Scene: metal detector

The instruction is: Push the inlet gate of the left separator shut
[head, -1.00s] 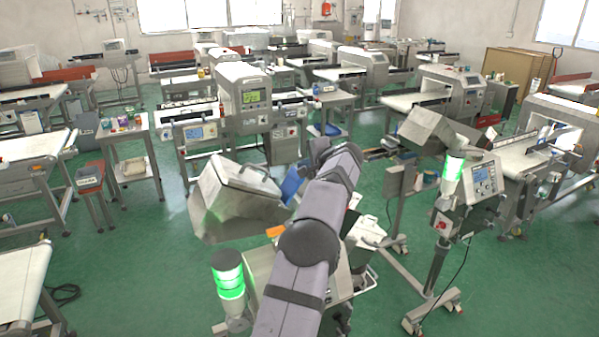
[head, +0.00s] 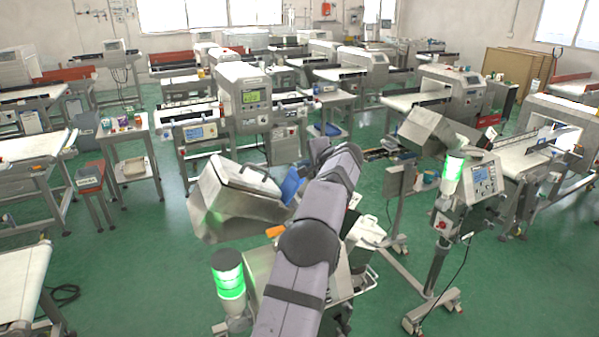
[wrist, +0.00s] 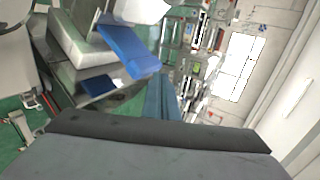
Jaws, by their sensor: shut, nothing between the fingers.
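The left separator (head: 235,190) is a tilted grey metal housing with a handled lid, beside a lit green beacon (head: 229,280). A blue plate (head: 291,185), which looks like its inlet gate, stands at the housing's right side, partly behind my arm. A blue plate also shows in the wrist view (wrist: 130,50), sticking out from a pale metal body. My gripper (wrist: 163,98) is shut and empty, seen edge-on in the wrist view. It is close to the blue plate, but I cannot tell whether they touch. My arm hides the gripper's fingertips in the head view.
A second separator (head: 432,130) with a control panel (head: 485,178) and green beacon (head: 453,170) stands to the right on a wheeled frame. Green floor (head: 130,270) is clear at the left front.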

